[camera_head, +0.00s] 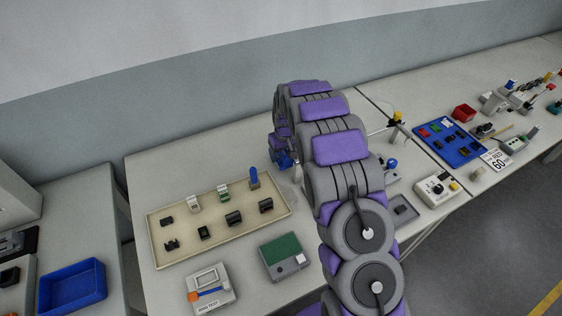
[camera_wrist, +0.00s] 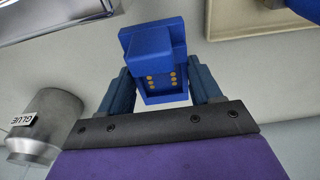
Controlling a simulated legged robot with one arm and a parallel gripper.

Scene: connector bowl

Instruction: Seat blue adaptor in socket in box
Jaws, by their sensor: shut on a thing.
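My gripper (camera_wrist: 163,82) is shut on a blue adaptor (camera_wrist: 152,45), with its dark fingers on either side of it. The adaptor has a blocky body, a wider flange and rows of gold contacts facing the wrist camera. In the head view my gripper (camera_head: 284,160) is at the end of my arm, just right of the shallow beige tray (camera_head: 150,225), and mostly hidden by the arm. The tray holds several black connectors (camera_head: 234,218), two pale and green parts and an upright blue piece (camera_head: 254,178). I cannot tell which part is the socket.
A glue can (camera_wrist: 45,125) stands at left in the wrist view. In the head view, a green-topped device (camera_head: 284,255) and a white tester (camera_head: 209,288) lie before the tray. A blue bin (camera_head: 72,288) is at left; a blue tray (camera_head: 450,141) is at right.

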